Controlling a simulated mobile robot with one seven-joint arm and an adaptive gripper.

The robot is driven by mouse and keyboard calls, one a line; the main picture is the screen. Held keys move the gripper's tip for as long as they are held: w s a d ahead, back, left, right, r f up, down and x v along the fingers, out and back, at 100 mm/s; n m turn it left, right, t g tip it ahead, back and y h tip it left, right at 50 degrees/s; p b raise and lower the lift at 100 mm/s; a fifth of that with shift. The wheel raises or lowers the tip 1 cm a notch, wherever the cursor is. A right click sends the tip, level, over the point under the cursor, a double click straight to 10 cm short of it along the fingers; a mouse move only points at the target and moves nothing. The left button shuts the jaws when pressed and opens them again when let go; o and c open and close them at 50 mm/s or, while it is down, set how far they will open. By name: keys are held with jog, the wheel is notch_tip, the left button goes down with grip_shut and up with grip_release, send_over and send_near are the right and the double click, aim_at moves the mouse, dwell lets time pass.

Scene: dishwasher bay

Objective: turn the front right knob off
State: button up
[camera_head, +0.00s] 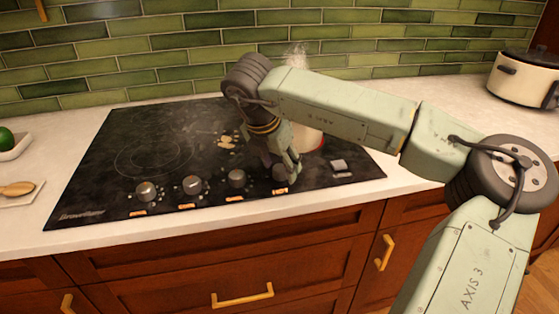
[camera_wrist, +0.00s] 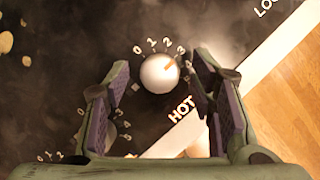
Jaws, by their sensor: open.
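The front right knob (camera_wrist: 160,74) is round and pale. It sits between the tips of my open gripper (camera_wrist: 160,63) in the wrist view, with a gap visible on each side. The black cooktop (camera_head: 110,150) carries the knobs.
Other knobs (camera_head: 192,185) line up to the left, with lit labels below them. A light pad (camera_head: 338,165) is at right. A white cooker (camera_head: 522,78) stands far right.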

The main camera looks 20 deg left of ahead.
jog(key=shift+f, duration=0.15)
jog(key=shift+c, duration=0.2)
jog(key=c, duration=1.1)
